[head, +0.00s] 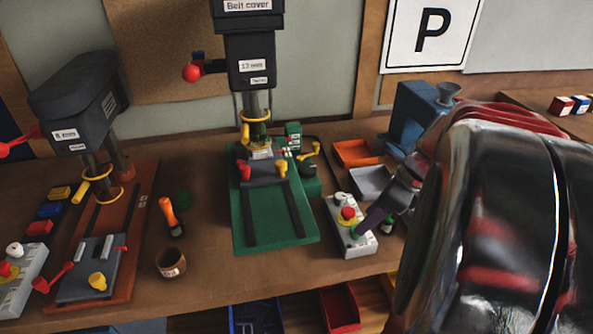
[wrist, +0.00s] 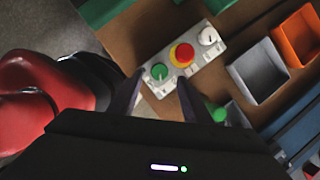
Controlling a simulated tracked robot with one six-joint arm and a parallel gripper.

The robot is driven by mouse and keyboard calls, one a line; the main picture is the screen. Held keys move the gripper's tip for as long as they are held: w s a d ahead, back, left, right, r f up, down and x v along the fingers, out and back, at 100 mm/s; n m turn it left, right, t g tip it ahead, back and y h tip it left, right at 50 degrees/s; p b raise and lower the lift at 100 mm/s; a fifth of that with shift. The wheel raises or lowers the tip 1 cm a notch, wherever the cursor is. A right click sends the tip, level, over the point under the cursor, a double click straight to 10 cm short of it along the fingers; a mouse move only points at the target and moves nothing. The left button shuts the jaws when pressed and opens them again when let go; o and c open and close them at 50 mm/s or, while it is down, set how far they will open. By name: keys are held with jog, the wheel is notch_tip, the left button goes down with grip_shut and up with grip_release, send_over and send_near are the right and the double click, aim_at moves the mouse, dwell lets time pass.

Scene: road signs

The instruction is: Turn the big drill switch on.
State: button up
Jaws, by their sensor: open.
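The big drill (head: 255,60) is the tall dark machine with a belt cover on a green base (head: 270,218). Its grey switch box (head: 352,243) stands at the base's right and also shows in the wrist view (wrist: 228,43). The box has a green knob (wrist: 158,71), a red mushroom button (wrist: 183,53) on yellow, and a white knob (wrist: 208,37). My gripper (wrist: 160,82) is open, with its fingertips on either side of the green knob. I cannot tell whether they touch it. In the head view my gripper (head: 369,220) partly hides the box's right end.
A smaller drill (head: 80,100) with its own switch box (head: 22,280) stands at left. Grey (head: 370,183) and orange (head: 357,152) trays lie behind the box. A green-capped bottle (wrist: 216,112) stands close to my right finger. A cup (head: 171,263) stands near the bench's front.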

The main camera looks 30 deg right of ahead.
jog(key=shift+x, duration=2.35)
jog(key=shift+c, duration=0.5)
jog(key=c, duration=0.9)
